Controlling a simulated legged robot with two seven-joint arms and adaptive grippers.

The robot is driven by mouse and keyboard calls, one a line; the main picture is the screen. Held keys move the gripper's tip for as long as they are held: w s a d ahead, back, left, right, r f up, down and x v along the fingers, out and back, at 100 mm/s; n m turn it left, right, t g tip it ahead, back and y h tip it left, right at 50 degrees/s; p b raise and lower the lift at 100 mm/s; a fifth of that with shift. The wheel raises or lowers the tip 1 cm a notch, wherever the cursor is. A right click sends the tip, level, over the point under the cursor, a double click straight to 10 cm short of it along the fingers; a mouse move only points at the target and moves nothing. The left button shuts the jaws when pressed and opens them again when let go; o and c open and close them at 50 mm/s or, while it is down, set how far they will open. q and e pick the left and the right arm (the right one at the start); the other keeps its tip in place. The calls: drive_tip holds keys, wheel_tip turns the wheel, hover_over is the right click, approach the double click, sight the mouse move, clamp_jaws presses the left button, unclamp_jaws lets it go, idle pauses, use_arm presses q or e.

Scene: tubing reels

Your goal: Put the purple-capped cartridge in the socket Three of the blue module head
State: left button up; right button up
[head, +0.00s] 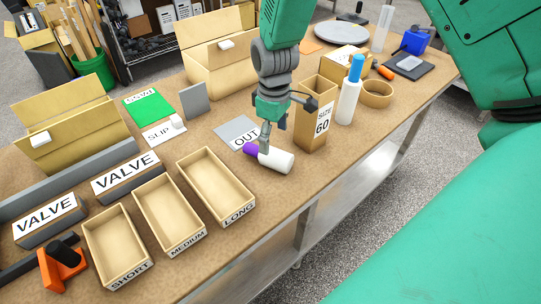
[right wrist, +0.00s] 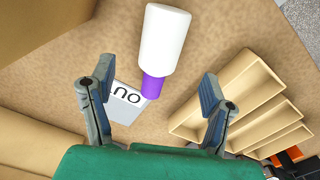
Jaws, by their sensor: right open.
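The purple-capped cartridge, a white cylinder (head: 276,159) with a purple end, lies on its side on the table near the front edge. In the right wrist view the cartridge (right wrist: 163,40) has its purple cap between the open fingertips in the picture. My right gripper (head: 265,142) comes down from above over the purple end; it also shows in the right wrist view (right wrist: 157,88). It is open and holds nothing. Whether a finger touches the cap, I cannot tell. I cannot make out the blue module head or a socket marked Three. My left gripper is not in view.
The SIZE 60 box (head: 318,113) stands close right of the gripper, with a blue-topped white bottle (head: 349,98) beyond. The LONG tray (head: 217,188) is left of the cartridge. The OUT card (head: 236,131) lies behind. A blue item (head: 415,41) sits far right.

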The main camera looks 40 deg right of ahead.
sight(272, 151)
drive_tip(key=f, duration=0.3)
drive_tip(key=shift+d+f, duration=0.2)
drive_tip(key=shift+w+a+f+p, duration=0.1)
drive_tip(key=shift+a+f+p, duration=0.1)
drive_tip(key=shift+f, duration=0.9)
drive_tip(key=shift+w+a+f+p, duration=0.1)
drive_tip(key=shift+a+f+p, duration=0.1)
drive_tip(key=shift+f, duration=0.9)
drive_tip(key=shift+d, duration=0.1)
